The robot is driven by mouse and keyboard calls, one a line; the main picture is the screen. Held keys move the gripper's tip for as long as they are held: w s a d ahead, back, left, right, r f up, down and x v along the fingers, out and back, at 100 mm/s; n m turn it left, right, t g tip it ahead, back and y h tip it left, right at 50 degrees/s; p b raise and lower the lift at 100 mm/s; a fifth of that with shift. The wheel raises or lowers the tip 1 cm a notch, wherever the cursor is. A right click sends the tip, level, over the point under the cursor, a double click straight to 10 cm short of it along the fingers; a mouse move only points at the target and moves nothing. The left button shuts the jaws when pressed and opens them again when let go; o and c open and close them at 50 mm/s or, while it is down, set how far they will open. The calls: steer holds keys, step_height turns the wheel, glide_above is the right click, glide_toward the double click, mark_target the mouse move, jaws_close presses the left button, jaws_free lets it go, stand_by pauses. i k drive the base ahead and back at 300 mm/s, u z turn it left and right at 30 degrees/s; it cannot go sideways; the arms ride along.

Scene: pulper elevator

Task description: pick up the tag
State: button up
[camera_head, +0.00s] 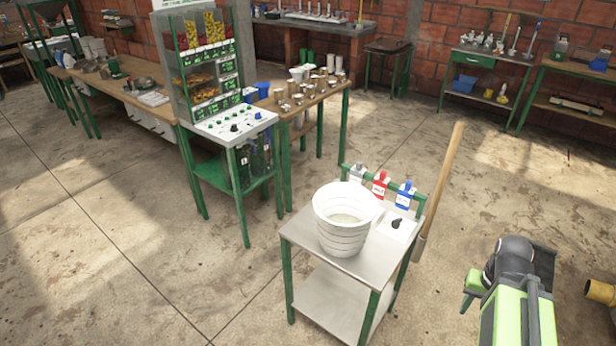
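Three small tags hang in a row on the green back rail of a small metal-topped cart: a grey-white tag (358,174), a red tag (380,184) and a blue tag (404,194). Their lettering is too small to read, and I cannot tell which one the task names. A white ribbed bucket (342,232) with pale contents stands on the cart top in front of them. A green and black part at the lower right looks like my arm, well apart from the tags. No gripper fingers show.
The cart (318,258) also bears a white plate with a black knob (397,223). A wooden-handled tool (442,190) leans at its right side. A control panel stand (236,122) and a bench with metal cups (310,92) stand behind. Concrete floor (110,250) is clear at left.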

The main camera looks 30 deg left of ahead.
mark_target(356, 172)
steer(key=u, duration=0.85)
steer(key=k, duration=0.95)
steer(key=z, duration=0.05)
steer(key=i, duration=0.95)
steer(key=u, duration=0.15)
steer(key=k, duration=0.65)
steer(key=u, duration=0.5)
steer(key=i, duration=0.8)
steer(key=u, duration=0.9)
steer(key=i, duration=1.65)
steer(key=z, duration=0.5)
steer(key=i, duration=1.3)
steer(key=z, duration=0.95)
